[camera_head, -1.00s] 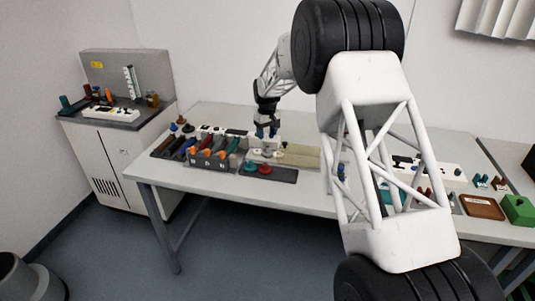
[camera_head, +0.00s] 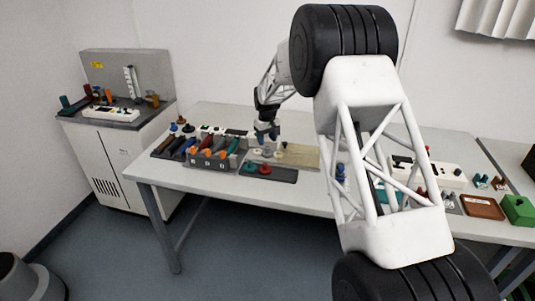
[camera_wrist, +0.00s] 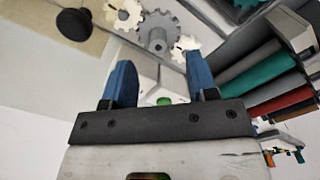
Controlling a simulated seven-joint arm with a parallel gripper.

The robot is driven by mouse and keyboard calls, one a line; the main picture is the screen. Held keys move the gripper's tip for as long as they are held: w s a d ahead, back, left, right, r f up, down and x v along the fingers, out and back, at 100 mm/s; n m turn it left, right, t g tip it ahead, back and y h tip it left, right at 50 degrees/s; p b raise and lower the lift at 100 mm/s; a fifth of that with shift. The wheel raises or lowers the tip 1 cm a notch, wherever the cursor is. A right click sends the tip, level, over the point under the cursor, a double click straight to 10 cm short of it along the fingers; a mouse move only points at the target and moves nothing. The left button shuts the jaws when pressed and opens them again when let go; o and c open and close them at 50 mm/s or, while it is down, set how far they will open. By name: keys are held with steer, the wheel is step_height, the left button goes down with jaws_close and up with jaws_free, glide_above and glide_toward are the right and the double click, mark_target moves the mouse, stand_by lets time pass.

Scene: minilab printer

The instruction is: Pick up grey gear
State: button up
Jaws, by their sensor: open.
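The grey gear (camera_wrist: 158,34) is a toothed disc with a central hub, near the top middle of the wrist view, between two cream gears (camera_wrist: 124,14). My gripper (camera_wrist: 159,72) has two blue fingers, spread apart with nothing between them. The grey gear appears beyond the fingertips and roughly between them, with no visible contact. In the head view my gripper (camera_head: 266,136) is above the table's gear area, but it is too small there to make out the gear clearly.
A row of coloured-handled items in a grey holder (camera_head: 208,163) stands left of my gripper. A dark tray (camera_head: 285,176) with a green and a red piece lies in front. A black knob (camera_wrist: 73,24) shows on a beige board. My own arm hides part of the table.

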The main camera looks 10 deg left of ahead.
mark_target(268, 148)
steer(key=shift+d+f, duration=0.1)
steer(key=shift+f, duration=2.35)
jaws_close()
steer(key=shift+r, duration=0.1)
steer(key=shift+r, duration=0.75)
step_height(268, 148, up, 2)
steer(key=s+d, duration=0.3)
steer(key=s, duration=0.4)
steer(key=s+d+r, duration=0.1)
steer(key=s+d, duration=0.2)
steer(key=s, duration=0.4)
steer(key=shift+s+d+r, duration=0.15)
steer(key=shift+s+d, duration=0.15)
